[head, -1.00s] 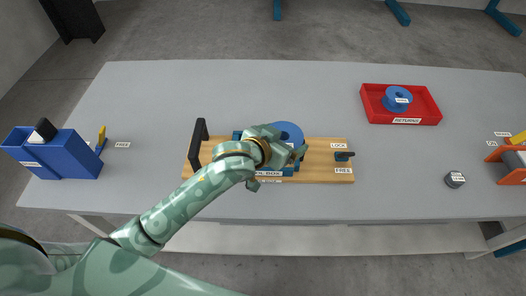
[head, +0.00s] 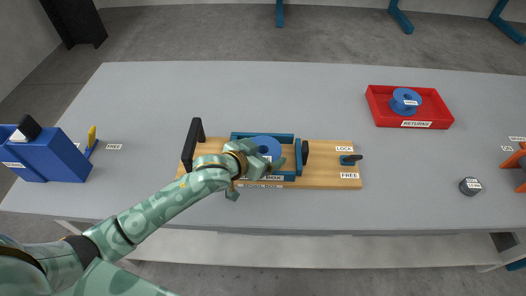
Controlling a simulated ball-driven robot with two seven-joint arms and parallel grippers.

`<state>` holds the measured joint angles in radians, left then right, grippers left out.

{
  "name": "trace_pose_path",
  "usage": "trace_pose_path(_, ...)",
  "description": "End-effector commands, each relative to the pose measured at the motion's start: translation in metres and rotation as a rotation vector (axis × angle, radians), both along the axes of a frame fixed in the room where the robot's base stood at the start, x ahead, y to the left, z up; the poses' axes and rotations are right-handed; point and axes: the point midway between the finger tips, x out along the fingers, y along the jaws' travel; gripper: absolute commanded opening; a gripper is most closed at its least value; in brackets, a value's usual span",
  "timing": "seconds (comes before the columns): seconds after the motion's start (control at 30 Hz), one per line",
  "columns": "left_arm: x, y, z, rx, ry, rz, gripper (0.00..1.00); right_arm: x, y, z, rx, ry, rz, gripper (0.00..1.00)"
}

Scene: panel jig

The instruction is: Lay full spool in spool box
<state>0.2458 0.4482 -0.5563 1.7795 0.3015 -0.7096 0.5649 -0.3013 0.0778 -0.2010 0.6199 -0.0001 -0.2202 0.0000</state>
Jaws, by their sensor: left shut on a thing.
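The full spool is blue (head: 266,146) and sits at the blue-walled spool box (head: 262,135) on the wooden board, at the middle of the table. My left gripper (head: 270,162) is over the box's front left part and is shut on the spool. The gripper hides part of the spool and of the box, so I cannot tell whether the spool touches the box floor. My right gripper is not in view.
The wooden board (head: 322,178) has a black handle (head: 192,143) at left and a lever (head: 351,159) between LOCK and FREE labels. A red RETURNS tray (head: 436,108) holds another blue spool (head: 406,101). A blue bin (head: 55,160) stands left.

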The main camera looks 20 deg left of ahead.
Motion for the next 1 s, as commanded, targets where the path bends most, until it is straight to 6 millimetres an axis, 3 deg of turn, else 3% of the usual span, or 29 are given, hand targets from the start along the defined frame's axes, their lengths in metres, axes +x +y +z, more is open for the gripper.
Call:
trace_pose_path(0.07, 0.0, 0.0, 0.0, 0.0, 0.0, 0.0, 1.0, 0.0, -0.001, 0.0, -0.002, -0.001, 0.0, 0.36)
trace_pose_path(0.47, -0.005, 0.003, 0.006, 0.003, -0.003, 0.0, 1.0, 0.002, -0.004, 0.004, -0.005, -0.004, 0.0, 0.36)
trace_pose_path(0.8, -0.066, 0.026, 0.044, 0.002, -0.003, 0.001, 1.0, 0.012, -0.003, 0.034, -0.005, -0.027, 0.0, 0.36)
trace_pose_path(1.0, -0.092, 0.036, 0.057, -0.001, -0.002, 0.0, 1.0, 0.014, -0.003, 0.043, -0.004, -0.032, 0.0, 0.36)
